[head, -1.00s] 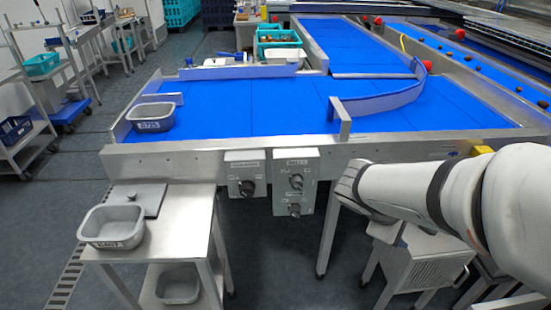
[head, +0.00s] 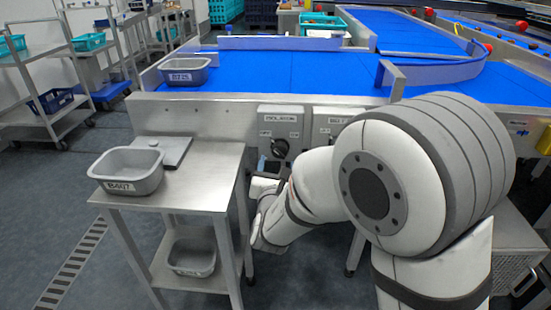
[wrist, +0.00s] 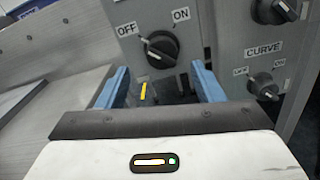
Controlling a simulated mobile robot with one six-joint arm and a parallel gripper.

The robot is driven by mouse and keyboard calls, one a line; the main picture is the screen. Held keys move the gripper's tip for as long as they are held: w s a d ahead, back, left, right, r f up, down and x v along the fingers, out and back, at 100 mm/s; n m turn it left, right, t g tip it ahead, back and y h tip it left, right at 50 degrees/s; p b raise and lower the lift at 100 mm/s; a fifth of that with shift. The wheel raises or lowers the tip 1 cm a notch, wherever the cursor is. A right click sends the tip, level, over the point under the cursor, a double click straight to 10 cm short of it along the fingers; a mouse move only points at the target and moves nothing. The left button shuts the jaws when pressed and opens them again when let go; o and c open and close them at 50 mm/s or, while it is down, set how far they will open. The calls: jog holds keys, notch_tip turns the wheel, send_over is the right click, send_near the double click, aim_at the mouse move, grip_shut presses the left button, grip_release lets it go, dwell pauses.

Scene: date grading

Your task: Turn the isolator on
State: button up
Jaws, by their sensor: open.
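The isolator (head: 281,147) is a black rotary knob on a grey box under the conveyor's front edge. In the wrist view the isolator knob (wrist: 160,48) sits between OFF at upper left and ON at upper right, and its handle appears turned toward OFF. In the head view my gripper (head: 268,166) is just below the knob, partly hidden by my arm. Contact with the box cannot be told.
A second box (wrist: 265,60) with a knob labelled CURVE (wrist: 263,87) stands close on the right. A steel side table (head: 205,180) with a grey tub (head: 128,170) and a flat plate is on the left. The blue conveyor (head: 300,70) lies above.

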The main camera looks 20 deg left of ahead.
aim_at(279, 154)
jog(key=b+x, duration=0.1)
jog(key=x, duration=0.4)
jog(key=shift+w, duration=0.45)
jog(key=shift+c, duration=0.4)
